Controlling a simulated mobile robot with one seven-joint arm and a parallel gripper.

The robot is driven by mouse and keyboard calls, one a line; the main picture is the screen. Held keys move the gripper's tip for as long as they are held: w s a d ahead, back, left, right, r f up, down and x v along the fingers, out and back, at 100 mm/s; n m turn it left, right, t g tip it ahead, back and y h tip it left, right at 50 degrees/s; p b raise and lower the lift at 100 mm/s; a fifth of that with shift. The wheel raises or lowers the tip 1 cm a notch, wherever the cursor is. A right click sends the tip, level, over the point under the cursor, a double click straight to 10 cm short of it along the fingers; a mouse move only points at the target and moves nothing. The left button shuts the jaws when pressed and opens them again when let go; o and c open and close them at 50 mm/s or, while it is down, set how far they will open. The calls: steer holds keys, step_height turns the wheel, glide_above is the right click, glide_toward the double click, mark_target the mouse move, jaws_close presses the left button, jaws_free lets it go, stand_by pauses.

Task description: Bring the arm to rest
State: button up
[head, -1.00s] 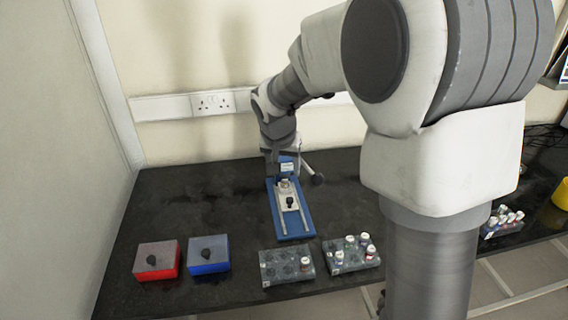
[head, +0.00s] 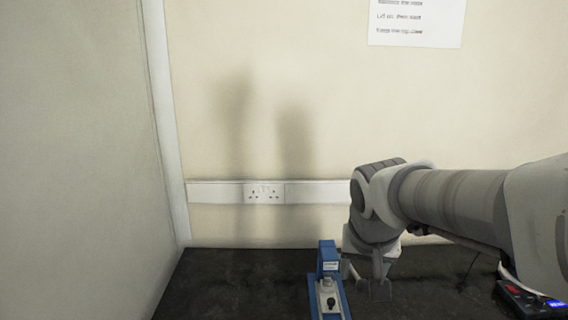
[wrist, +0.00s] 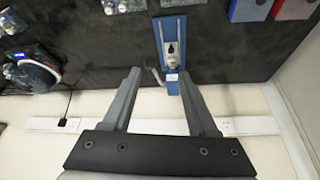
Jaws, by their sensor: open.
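My gripper (wrist: 160,90) is open and empty in the wrist view, its two fingers wide apart. In the head view it (head: 378,290) hangs low over the dark bench, just right of the blue column stand. The blue stand (wrist: 173,50) lies beyond the fingertips in the wrist view, with a pale piece and dark knob on its base and a lever at its side. In the head view the stand (head: 328,282) is cut off by the lower edge.
The dark bench (head: 235,280) is clear left of the stand. A wall with a socket strip (head: 225,192) stands close behind. A dark device with a lit display (head: 530,300) sits at right. The wrist view shows vial racks (wrist: 125,5), a blue box (wrist: 248,8) and a red box (wrist: 292,8).

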steer(key=s+r+n+y+p, duration=0.1)
steer(key=s+r+n+p, duration=0.1)
steer(key=s, duration=1.2)
steer(key=shift+r+n+t, duration=0.3)
steer(key=shift+r+t, duration=0.1)
steer(key=shift+r, duration=0.25)
steer(key=shift+w+d, duration=0.1)
